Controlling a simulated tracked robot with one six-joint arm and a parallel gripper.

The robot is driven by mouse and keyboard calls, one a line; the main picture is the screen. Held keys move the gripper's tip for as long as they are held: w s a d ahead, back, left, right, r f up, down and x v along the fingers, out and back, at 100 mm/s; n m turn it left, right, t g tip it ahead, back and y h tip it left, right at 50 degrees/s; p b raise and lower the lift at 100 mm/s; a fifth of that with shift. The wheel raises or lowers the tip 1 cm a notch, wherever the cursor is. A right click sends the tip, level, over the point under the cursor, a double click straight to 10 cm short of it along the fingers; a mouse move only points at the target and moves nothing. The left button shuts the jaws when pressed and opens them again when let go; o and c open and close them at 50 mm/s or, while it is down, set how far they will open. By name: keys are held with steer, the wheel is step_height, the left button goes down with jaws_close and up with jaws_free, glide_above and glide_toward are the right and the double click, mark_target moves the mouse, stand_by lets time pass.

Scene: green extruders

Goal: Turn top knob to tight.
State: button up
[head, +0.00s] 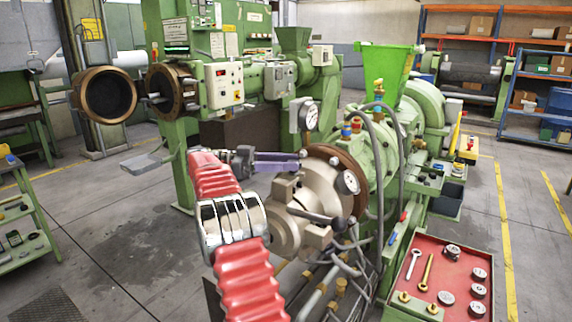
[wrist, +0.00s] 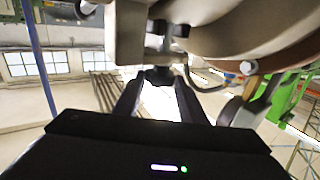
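The green extruder's beige round head (head: 290,225) is in the middle of the head view, with blocky clamps on its face. A clamp-like knob (head: 286,187) sits at its upper left. My gripper (head: 300,162) reaches in from the left, just above this knob, with its purple-grey fingers pointing right. In the wrist view my gripper (wrist: 159,82) has its two dark fingers apart, with a bright gap between them. A small dark knob-like part (wrist: 160,75) shows between or just beyond the tips. I cannot tell whether the fingers touch it.
Hoses (head: 372,130) hang on the right. A red tray (head: 440,270) with tools is at lower right. A second extruder (head: 180,90) stands behind.

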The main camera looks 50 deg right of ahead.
steer(key=o, duration=0.4)
steer(key=shift+r, duration=4.9)
